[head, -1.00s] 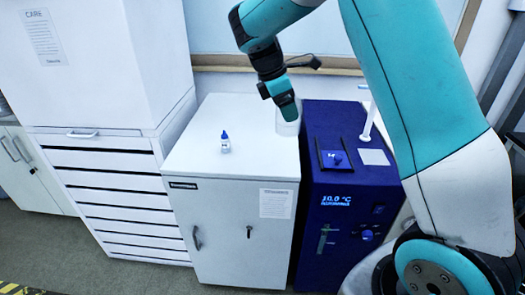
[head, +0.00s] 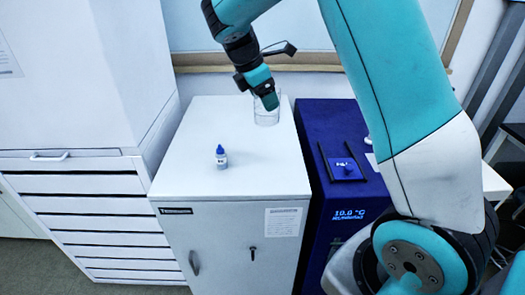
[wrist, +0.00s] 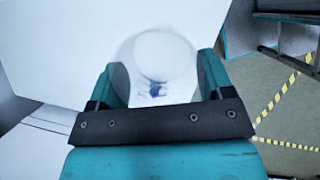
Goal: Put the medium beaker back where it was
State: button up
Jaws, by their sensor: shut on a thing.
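The medium beaker (head: 266,113) is clear glass and upright at the back right of the white cabinet's top (head: 225,135). My gripper (head: 268,100) comes down on it from above and behind. In the wrist view the beaker (wrist: 155,62) sits between the two teal fingers of my gripper (wrist: 158,85), which are shut on it. I cannot tell whether its base touches the cabinet top. A small blue-capped bottle (head: 221,157) stands apart from it, nearer the front of the cabinet top.
A blue temperature-controlled unit (head: 345,195) reading 10.0 °C stands to the right of the cabinet, with a narrow gap between. A tall white drawer stack (head: 80,200) stands on the left. A wall ledge (head: 310,68) runs behind.

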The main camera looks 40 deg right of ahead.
notch_tip(320, 180, down, 16)
jog(key=shift+r, duration=0.2)
jog(key=shift+f, duration=0.1)
jog(key=o, duration=1.1)
jog(key=s+a+r+m+y, duration=0.1)
jog(key=a+r, duration=0.3)
jog(key=r, duration=0.3)
jog(key=s+a+r+m+y, duration=0.1)
jog(key=s+a+r, duration=0.1)
jog(key=a+r, duration=0.4)
jog(key=s+a+r+m+y, duration=0.2)
jog(key=s+a, duration=0.2)
jog(key=s, duration=0.4)
jog(key=s+a+r+m+y, duration=0.2)
jog(key=s+a, duration=0.2)
jog(key=s, duration=0.5)
jog(key=s+a+r+m+y, duration=0.2)
jog(key=s+a, duration=0.3)
jog(key=s, duration=0.3)
jog(key=shift+s+m+t+y, duration=0.25)
jog(key=shift+m+t+y, duration=0.05)
jog(key=shift+m+t, duration=0.1)
